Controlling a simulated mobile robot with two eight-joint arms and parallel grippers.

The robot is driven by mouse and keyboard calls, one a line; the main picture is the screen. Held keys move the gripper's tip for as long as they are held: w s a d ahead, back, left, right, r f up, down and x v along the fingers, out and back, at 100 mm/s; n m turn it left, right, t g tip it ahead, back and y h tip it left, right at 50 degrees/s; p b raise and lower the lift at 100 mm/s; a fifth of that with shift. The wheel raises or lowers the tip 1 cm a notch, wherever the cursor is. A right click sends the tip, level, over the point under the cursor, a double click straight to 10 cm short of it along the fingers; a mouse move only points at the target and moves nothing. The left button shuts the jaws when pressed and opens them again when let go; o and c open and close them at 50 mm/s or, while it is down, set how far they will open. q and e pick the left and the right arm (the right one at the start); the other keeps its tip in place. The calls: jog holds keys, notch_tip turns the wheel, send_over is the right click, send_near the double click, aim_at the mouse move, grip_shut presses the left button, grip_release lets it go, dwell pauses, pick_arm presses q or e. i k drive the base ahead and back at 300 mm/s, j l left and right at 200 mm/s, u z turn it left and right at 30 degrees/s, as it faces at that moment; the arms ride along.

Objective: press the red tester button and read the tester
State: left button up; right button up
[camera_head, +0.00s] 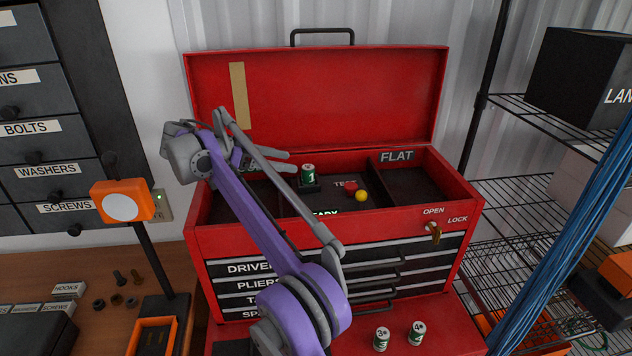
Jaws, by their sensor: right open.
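The red tester button (350,185) sits in the middle compartment of the open red toolbox (330,232), beside a yellow ball-shaped part (361,196). A green lit display (326,212) at the compartment's front shows letters ending "EADY"; my arm hides its left part. A green battery marked 1 (308,174) stands upright on a dark holder left of the button. My right gripper (290,161) is open and empty, its fingers pointing right, just left of and above the battery and apart from the button. My left gripper is not in view.
Batteries marked 3 (382,339) and 4 (416,333) stand on the red surface in front. The toolbox lid (340,100) is raised behind. A key (435,232) sits in the lock. An orange-headed stand (123,200) is left; a wire shelf (545,190) is right.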

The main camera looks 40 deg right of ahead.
aim_at(350, 187)
jog(key=z, duration=1.4)
